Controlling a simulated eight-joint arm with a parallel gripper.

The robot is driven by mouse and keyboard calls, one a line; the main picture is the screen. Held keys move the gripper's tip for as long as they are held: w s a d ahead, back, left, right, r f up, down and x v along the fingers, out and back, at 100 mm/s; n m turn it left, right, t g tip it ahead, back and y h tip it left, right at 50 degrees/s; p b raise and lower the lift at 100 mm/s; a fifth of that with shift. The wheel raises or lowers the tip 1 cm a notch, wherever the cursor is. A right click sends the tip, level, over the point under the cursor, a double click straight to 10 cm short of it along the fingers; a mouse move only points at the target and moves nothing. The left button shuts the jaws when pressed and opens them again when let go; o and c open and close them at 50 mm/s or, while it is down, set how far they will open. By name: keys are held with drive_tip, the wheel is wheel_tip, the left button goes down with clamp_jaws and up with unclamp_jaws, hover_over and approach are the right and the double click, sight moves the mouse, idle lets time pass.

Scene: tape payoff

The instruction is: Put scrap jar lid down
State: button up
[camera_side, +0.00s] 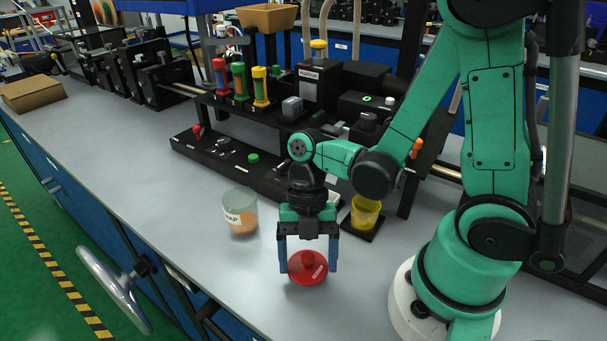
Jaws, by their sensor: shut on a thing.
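The red scrap jar lid (307,273) is a round disc with a knob on top and a small label. It is low over the grey bench top near the front edge; I cannot tell whether it touches the bench. My gripper (308,265) points down over the lid, its two blue fingers on either side, shut on it. The scrap jar (240,214) is clear with a white label and orange contents. It stands open, behind and to the left of my gripper.
A yellow cup (364,214) stands on a black base behind and right of my gripper. A black machine panel with buttons (238,160) runs along behind the jar. The bench left of the jar is clear.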

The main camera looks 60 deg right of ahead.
drive_tip(key=shift+f, duration=0.4)
drive_tip(key=o, duration=1)
drive_tip(key=shift+o, duration=0.2)
drive_tip(key=shift+r, duration=0.15)
